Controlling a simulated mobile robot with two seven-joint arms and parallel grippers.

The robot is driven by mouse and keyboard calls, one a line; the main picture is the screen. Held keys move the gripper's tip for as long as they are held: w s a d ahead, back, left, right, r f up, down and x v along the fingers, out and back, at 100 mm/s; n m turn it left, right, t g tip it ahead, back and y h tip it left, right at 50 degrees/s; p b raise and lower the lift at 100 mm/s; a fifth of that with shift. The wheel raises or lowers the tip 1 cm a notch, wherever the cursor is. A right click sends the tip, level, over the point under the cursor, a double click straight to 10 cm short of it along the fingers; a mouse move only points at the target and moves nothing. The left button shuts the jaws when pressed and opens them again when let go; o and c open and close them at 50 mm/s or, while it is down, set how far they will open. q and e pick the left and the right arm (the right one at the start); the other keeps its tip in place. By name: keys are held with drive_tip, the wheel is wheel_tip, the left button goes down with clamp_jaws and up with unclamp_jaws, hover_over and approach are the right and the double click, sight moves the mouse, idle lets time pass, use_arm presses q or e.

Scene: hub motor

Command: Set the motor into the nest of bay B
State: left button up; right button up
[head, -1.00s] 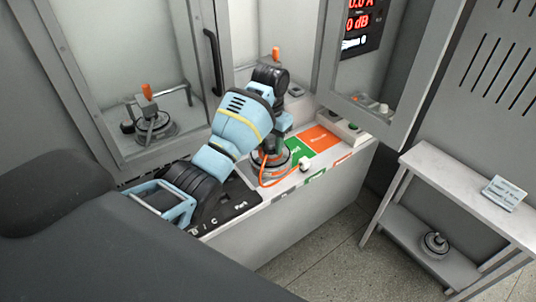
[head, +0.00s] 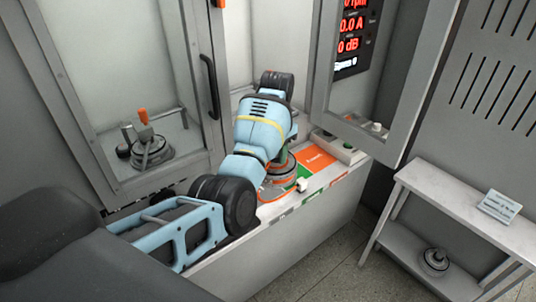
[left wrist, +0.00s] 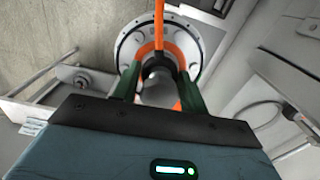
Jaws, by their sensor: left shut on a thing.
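The motor (head: 276,187) is a round grey hub with an orange cable, partly hidden by my left arm in the head view. It is at the front ledge of the bench; I cannot tell whether it touches the surface. In the left wrist view its pale bolted flange (left wrist: 132,45) fills the top middle. My left gripper (left wrist: 157,84) is shut on its dark centre, with the cable running between the fingers. At the left, a bay behind a framed window holds a round fixture (head: 152,152) with an orange-handled clamp. I cannot read which bay is B. My right gripper is out of view.
A door frame (head: 322,80) and a red-digit display panel (head: 354,30) stand at the right. An orange panel (head: 316,161) lies on the bench beside the motor. A shelf unit (head: 455,212) on the right holds another round hub (head: 436,259). Open floor lies between.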

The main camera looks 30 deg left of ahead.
use_arm(q)
drive_tip(key=d+r+m, duration=0.2)
drive_tip(key=shift+w+d, duration=0.35)
drive_tip(key=shift+d, duration=0.05)
drive_tip(key=shift+d+r+m, duration=0.2)
drive_tip(key=shift+d+m, duration=0.25)
drive_tip(key=shift+d, duration=0.05)
drive_tip(key=shift+d+r+m, duration=0.2)
drive_tip(key=shift+d+m, duration=0.25)
drive_tip(key=shift+a, duration=0.1)
